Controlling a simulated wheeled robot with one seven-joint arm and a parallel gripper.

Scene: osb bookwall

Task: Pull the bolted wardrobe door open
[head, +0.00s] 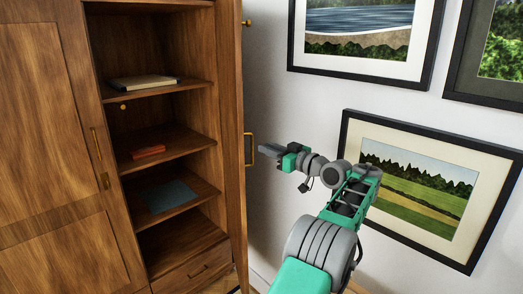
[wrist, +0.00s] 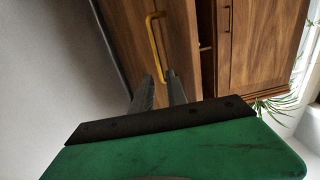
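The brown wooden wardrobe's right door (head: 231,120) stands swung out, seen nearly edge-on, with the shelves behind it exposed. Its brass bar handle (head: 250,149) faces right, toward the wall. My gripper (head: 262,150) is just right of this handle in the head view. In the wrist view the door handle (wrist: 154,40) lies ahead, and its lower end is close to the fingertips. The two dark fingers of my gripper (wrist: 160,78) are apart; I cannot tell whether they touch the handle. The left door (head: 45,120) is shut, with a brass handle and a small bolt (head: 105,181).
The shelves hold a pale book (head: 143,82), an orange book (head: 148,151) and a blue-grey one (head: 171,196). A closed drawer (head: 195,272) is below. Framed pictures (head: 420,190) hang on the white wall, close to my arm. A plant (wrist: 272,105) shows in the wrist view.

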